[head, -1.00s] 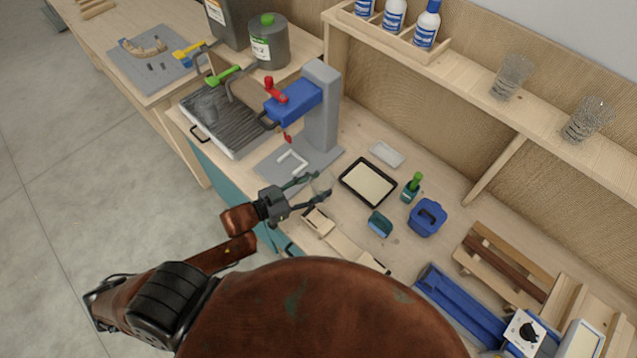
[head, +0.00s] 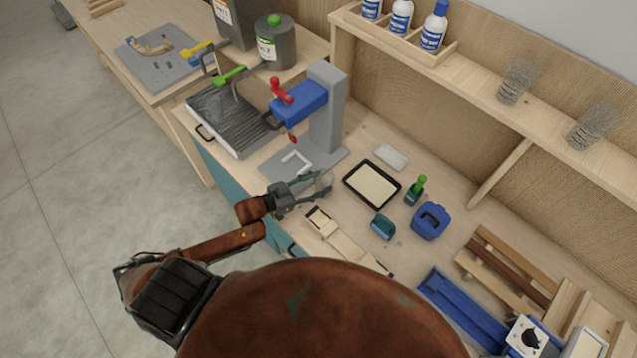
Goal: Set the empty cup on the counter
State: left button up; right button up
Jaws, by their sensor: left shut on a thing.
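My left gripper (head: 322,183) reaches in over the front edge of the wooden counter (head: 408,262), beside the grey stand's base. Its fingers are closed around a small, clear, see-through cup (head: 327,182), whose outline is faint. I cannot tell whether the cup touches the counter or what is inside it. My right gripper is not in view.
A grey stand with a blue clamp (head: 300,103) rises behind the gripper. Two patterned glasses (head: 518,80) are on the shelf.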

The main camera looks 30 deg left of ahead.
pick_arm(q)
jog(key=o, duration=0.9)
jog(key=shift+f, duration=0.1)
jog(key=shift+c, duration=0.2)
jog(key=shift+r, duration=0.2)
jog(key=b+v, duration=0.1)
jog(key=v, duration=1.1)
jog(key=shift+f, duration=0.1)
